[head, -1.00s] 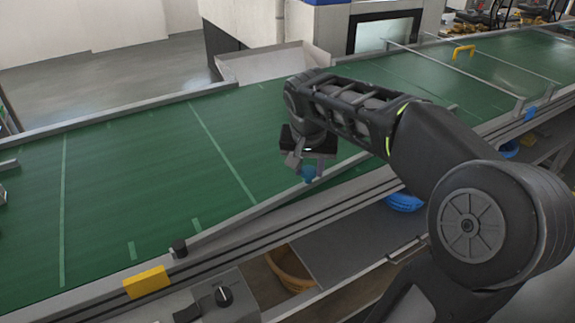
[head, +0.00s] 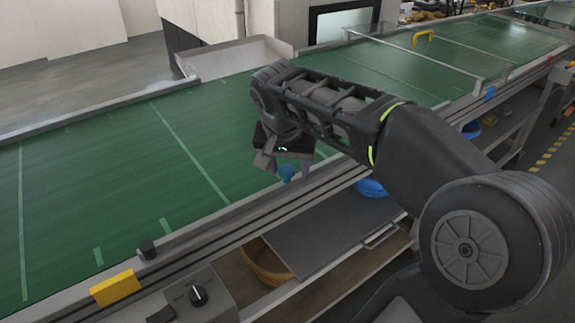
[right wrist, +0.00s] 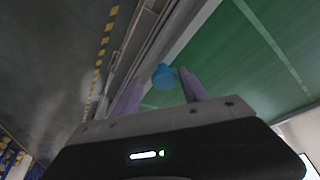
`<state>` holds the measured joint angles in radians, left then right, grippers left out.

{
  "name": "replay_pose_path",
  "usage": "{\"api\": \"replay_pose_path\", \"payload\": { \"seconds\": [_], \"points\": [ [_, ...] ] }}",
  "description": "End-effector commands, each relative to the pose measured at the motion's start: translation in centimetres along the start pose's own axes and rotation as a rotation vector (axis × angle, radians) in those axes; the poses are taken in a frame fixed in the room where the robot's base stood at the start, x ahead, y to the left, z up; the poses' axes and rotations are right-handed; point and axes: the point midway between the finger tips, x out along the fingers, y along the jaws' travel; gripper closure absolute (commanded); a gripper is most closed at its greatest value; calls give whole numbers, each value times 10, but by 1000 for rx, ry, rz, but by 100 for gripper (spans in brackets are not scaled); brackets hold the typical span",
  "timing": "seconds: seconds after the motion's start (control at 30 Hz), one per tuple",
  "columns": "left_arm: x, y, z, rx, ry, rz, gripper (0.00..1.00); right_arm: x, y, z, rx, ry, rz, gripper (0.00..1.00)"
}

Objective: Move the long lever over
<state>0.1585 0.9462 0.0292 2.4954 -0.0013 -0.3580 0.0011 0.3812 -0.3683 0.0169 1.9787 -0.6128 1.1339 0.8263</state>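The long lever (head: 205,222) is a grey bar lying close along the near rail of the green belt, with a black pivot knob (head: 148,249) at its left end. The blue knob (head: 287,172) at its other end is just under my right gripper (head: 285,168). In the right wrist view, the blue knob (right wrist: 163,76) shows between and beyond the two spread fingertips, nearer the right one. My right gripper (right wrist: 160,90) looks open, with a gap beside the knob. Whether a finger touches it is unclear. My left gripper is out of view.
The green belt (head: 90,190) is bare around the lever. A yellow block (head: 115,287) and a control box with a black dial (head: 197,294) are at the near side. An orange basket (head: 262,265) and a blue basket (head: 371,187) sit below the rail.

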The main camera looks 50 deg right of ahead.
Motion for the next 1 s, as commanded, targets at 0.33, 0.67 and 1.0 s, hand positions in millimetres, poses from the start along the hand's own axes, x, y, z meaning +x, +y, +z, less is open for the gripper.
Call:
{"api": "replay_pose_path", "payload": {
  "seconds": [0.33,0.67,1.0],
  "points": [
    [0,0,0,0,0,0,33,-3,-1,-1,-2,3,-3,45],
    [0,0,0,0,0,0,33,-48,-1,-1,-1,5,-5,45],
    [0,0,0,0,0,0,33,-78,0,0,-1,1,-1,45]
  ]
}}
